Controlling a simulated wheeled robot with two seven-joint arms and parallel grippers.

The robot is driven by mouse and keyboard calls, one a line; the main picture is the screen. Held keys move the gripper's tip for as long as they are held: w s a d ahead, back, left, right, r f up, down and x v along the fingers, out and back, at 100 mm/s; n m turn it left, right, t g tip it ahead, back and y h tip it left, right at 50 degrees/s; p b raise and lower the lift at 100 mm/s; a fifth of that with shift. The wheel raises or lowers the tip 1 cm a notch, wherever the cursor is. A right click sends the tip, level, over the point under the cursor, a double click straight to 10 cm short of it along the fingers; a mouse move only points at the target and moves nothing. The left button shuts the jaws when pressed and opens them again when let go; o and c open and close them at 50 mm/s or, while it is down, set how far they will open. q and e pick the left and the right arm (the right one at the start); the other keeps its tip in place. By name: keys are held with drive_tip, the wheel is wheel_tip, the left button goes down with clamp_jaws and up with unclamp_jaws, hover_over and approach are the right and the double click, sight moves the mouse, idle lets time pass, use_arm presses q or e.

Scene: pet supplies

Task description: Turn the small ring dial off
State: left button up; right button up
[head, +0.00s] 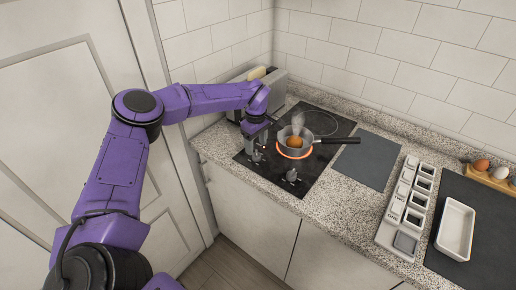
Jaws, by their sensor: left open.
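The black cooktop (322,160) is set in the granite counter. Its small front ring (284,154) glows orange under a saucepan (310,143), which holds something round and brown and gives off steam. A larger dark ring (319,121) lies behind. One grey dial (291,177) stands clear at the front edge. My left gripper (256,149) is open over the cooktop's left front corner, left of the pan. It points down and partly hides what is beneath it, seemingly another dial. I cannot tell whether its fingers touch anything. My right gripper is out of view.
The pan's black handle (342,140) sticks out to the right. A toaster with bread (256,73) stands behind my left arm. To the right are a dark mat (367,158), a labelled compartment rack (388,236), a white tray (456,229) and an egg holder (489,180).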

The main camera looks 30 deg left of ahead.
sight(257, 153)
use_arm(q)
drive_tip(key=f, duration=0.3)
drive_tip(key=f+p, duration=0.1)
drive_tip(key=f, duration=0.1)
drive_tip(key=shift+w, duration=0.3)
drive_tip(key=shift+s+r, duration=0.1)
drive_tip(key=shift+c, duration=0.9)
drive_tip(key=c, duration=0.9)
drive_tip(key=shift+o, duration=0.2)
